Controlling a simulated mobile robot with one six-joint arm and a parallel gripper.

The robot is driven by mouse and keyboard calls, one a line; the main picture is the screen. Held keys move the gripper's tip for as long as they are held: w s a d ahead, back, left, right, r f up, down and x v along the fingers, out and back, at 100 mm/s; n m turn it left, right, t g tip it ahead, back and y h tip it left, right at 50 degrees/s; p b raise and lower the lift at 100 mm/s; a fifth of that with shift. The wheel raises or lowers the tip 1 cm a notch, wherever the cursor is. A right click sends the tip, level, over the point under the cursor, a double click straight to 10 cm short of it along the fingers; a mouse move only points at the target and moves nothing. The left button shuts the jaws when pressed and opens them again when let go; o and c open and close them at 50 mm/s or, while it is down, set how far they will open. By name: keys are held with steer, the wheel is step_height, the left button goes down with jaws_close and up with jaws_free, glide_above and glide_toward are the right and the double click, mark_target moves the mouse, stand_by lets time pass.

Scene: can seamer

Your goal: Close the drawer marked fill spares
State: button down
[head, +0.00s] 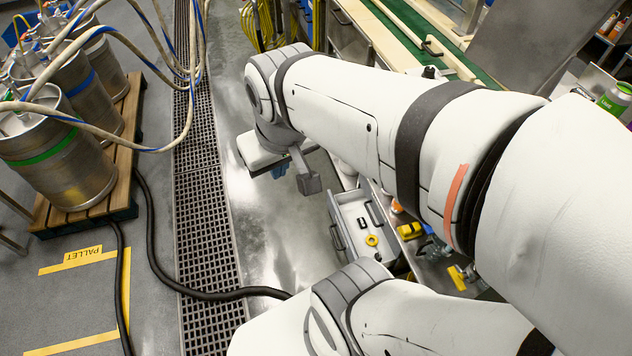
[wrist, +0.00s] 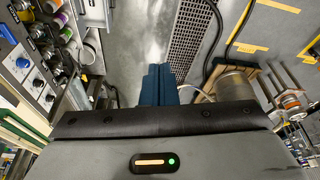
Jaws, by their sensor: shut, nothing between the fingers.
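A pulled-out drawer (head: 349,206) shows in the head view, below and to the right of my wrist. It is light grey inside and holds a yellow ring (head: 371,240) and some dark parts. No fill spares marking can be read on it. My gripper (head: 279,171) is partly hidden by my wrist; its blue fingertips hang over the floor, left of the drawer and apart from it. In the wrist view the blue fingers (wrist: 159,84) are shut together and empty, pointing at bare floor. A pale edge at the left of that view may be the drawer; I cannot tell.
Steel kegs (head: 62,150) stand on a wooden pallet (head: 128,125) at the left. A floor grate (head: 200,210) and a black hose (head: 150,245) cross the floor. A control panel (wrist: 25,70) is at the left of the wrist view. The floor between grate and drawer is clear.

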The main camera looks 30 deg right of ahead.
steer(key=w+d+f+n+g+h+b, duration=0.3)
steer(key=w+f+b, duration=0.5)
steer(key=f, duration=0.8)
steer(key=w+d+f+n+g+h+b, duration=0.25)
steer(key=w+d+f+b, duration=0.3)
steer(key=f+b, duration=0.8)
steer(key=w+d+f+n+g+h+b, duration=0.1)
steer(key=w+d+f+g+h+b, duration=0.45)
steer(key=f, duration=1.25)
steer(key=n+t+h+b, duration=0.4)
steer(key=n+h+b, duration=0.4)
steer(key=b, duration=1.2)
glide_toward(348, 243)
steer(key=shift+n+g+y, duration=0.35)
steer(key=shift+g+y, duration=0.05)
steer(key=shift+y, duration=0.4)
steer(key=d+b, duration=0.1)
steer(key=d, duration=0.1)
steer(key=s+d+r+b, duration=0.1)
steer(key=d, duration=0.1)
steer(key=d+b, duration=0.2)
steer(key=shift+s+d+r, duration=0.15)
steer(key=shift+d+r, duration=0.2)
steer(key=shift+r, duration=0.05)
